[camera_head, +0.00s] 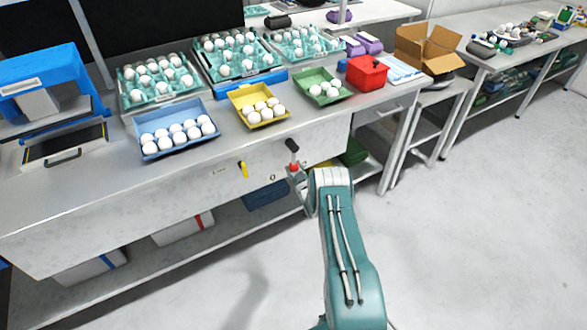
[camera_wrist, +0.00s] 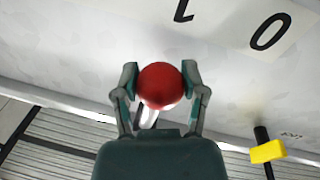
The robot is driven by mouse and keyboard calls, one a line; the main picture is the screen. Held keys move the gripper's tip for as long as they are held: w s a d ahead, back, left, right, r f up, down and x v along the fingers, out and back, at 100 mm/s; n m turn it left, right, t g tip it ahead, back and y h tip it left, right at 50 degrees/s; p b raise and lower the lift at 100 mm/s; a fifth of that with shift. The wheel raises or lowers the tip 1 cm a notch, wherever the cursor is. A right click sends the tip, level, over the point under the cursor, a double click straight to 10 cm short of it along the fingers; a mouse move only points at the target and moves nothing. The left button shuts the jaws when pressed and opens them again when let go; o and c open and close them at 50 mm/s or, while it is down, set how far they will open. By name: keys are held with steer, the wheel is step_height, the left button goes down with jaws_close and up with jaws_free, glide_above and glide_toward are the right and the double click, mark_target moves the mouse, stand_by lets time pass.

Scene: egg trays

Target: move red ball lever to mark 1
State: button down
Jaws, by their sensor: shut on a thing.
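The red ball (camera_wrist: 160,86) of the lever sits between the two fingers of my gripper (camera_wrist: 163,80), which is shut on it. Its pale shaft (camera_wrist: 148,117) shows below the ball. A mark 1 (camera_wrist: 184,11) is on the pale panel above the ball in the wrist view, and a mark 0 (camera_wrist: 268,32) is to its right. Both look turned over. In the head view the red ball (camera_head: 294,168) shows small at the bench front, by the end of my arm, which hides part of the gripper.
A yellow-handled lever (camera_wrist: 267,151) is at the lower right of the wrist view; a yellow handle (camera_head: 243,169) also shows on the bench front. Egg trays, including a blue one (camera_head: 150,157) and a yellow one (camera_head: 238,101), stand on the bench above. Floor at right is clear.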

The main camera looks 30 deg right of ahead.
steer(key=shift+c, duration=0.6)
jaws_free()
steer(key=shift+w+r, duration=0.15)
steer(key=shift+s, duration=0.2)
steer(key=shift+s+f, duration=0.2)
steer(key=shift+s, duration=0.1)
steer(key=s+a+f, duration=0.1)
steer(key=s, duration=1)
